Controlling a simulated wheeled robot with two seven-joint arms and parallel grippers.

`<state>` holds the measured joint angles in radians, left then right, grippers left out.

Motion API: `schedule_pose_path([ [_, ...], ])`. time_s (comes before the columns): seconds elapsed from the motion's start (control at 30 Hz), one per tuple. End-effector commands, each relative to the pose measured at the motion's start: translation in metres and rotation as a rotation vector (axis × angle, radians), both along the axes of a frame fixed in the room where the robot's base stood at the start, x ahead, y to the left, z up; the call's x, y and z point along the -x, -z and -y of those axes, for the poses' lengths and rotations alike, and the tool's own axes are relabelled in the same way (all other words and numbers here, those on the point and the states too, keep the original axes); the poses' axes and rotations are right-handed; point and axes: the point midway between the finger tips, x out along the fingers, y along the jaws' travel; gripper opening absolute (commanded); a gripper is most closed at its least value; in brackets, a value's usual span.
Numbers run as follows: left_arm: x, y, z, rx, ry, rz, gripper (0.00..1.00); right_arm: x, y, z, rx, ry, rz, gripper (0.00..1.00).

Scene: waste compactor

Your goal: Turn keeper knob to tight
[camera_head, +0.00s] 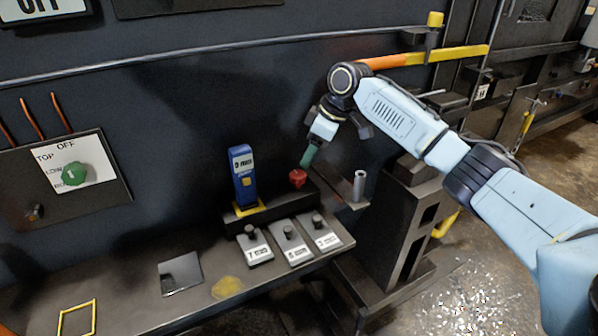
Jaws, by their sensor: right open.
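A red knob (297,178) stands at the right end of the dark raised block at the back of the bench. No keeper or tight label is legible, so I cannot tell for sure that it is the keeper knob. My right gripper (308,158) comes in from the right, pointing down just above the red knob. It is open. Its green tip is close over the knob; I cannot tell whether it touches. A green knob (72,173) sits on a white plate on the left panel, away from the gripper. My left gripper is not in view.
A blue handheld meter (243,175) stands upright left of the red knob. Several labelled blocks with dark knobs (292,243) sit in front. A grey cylinder (359,186) stands to the right. A small dark plate (180,272) lies on the bench (130,292).

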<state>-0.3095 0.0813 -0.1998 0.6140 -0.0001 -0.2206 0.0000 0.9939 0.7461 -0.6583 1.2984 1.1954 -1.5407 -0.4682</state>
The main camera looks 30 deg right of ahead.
Motion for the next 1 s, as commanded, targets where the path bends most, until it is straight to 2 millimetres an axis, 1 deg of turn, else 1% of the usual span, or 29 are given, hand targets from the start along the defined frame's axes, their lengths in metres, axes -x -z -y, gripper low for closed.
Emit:
schedule_pose_path([
  [0.03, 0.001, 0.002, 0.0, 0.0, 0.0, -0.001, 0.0, -0.003, 0.013, -0.004, -0.002, 0.0, -0.003, 0.61],
  [0.2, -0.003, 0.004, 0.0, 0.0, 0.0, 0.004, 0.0, -0.013, 0.044, -0.013, -0.002, 0.0, -0.002, 0.61],
  [0.3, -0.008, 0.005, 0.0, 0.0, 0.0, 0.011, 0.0, -0.017, 0.058, -0.017, 0.0, 0.0, -0.001, 0.61],
  [0.4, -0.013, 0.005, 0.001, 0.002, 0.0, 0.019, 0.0, -0.02, 0.068, -0.019, 0.0, 0.0, 0.0, 0.61],
  [0.57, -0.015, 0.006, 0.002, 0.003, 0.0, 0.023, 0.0, -0.022, 0.075, -0.021, 0.0, 0.0, 0.0, 0.61],
  [0.8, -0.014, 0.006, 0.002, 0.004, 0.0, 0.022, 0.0, -0.022, 0.075, -0.022, 0.001, -0.001, 0.001, 0.61],
  [0.83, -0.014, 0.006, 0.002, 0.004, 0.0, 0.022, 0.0, -0.022, 0.075, -0.022, 0.001, -0.001, 0.001, 0.59],
  [1.0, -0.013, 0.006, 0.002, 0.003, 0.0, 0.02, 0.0, -0.022, 0.075, -0.022, 0.001, 0.0, 0.001, 0.37],
])
